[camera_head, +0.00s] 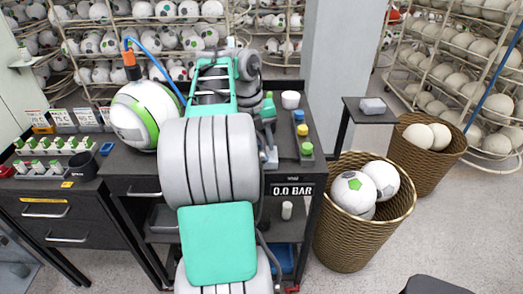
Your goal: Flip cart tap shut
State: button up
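The cart (140,187) has a dark top and carries a black display (293,190) on its front that reads 0.0 BAR. Blue, yellow and green knobs (302,130) stand in a row on its right side. I cannot make out which part is the tap; my arm covers the middle of the cart. My arm reaches over the cart and bends down at its far end. My gripper (268,154) seems to be at the low end, left of the knobs. It is small and partly hidden, so its fingers cannot be read.
A white and green ball (144,114) sits on the cart's left, with an orange-topped piece and blue hose above it. A white cup (290,100) stands at the back right. Baskets of balls (345,235) stand right of the cart. A pillar (335,60) and ball racks are behind.

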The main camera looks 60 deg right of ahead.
jog(key=shift+f, duration=0.15)
grip_shut()
dwell(1.4)
